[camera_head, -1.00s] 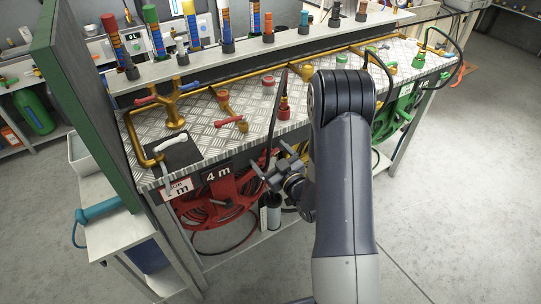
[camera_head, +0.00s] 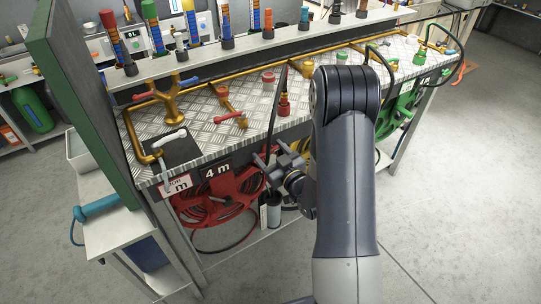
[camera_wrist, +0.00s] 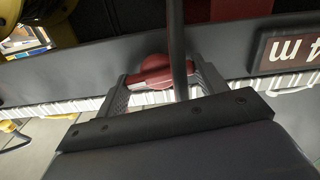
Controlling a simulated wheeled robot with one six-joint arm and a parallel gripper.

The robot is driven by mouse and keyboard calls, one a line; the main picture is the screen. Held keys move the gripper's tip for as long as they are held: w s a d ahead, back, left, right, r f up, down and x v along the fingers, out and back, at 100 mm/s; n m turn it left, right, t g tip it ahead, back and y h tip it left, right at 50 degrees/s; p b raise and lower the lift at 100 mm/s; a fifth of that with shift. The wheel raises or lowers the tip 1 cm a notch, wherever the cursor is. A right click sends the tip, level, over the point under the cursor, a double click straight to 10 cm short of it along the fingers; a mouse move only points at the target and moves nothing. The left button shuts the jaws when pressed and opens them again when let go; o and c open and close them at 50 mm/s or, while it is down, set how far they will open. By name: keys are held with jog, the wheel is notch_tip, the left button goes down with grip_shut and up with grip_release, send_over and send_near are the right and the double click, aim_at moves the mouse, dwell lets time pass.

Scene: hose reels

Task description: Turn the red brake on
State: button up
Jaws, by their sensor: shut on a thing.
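The red brake knob (camera_wrist: 155,70) shows in the wrist view on the dark front rail of the bench. My gripper (camera_wrist: 163,82) has one finger on each side of it and is shut on it. A dark hose crosses in front of the knob. In the head view my gripper (camera_head: 282,166) is at the bench's front edge, right of the red hose reel (camera_head: 222,203); the knob is hidden there. The exact angle of the knob is hard to tell.
A dark hose (camera_head: 272,125) runs up past my gripper to a red fitting (camera_head: 284,104). Yellow and green reels (camera_head: 397,112) sit to the right. The floor (camera_head: 450,200) at right is clear.

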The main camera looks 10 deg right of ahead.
jog(key=shift+m+b, duration=0.6)
jog(key=shift+m, duration=0.3)
jog(key=o, duration=1)
jog(key=shift+c, duration=0.2)
jog(key=b+v, duration=0.2)
jog(key=v, duration=0.9)
jog(key=shift+w, duration=0.2)
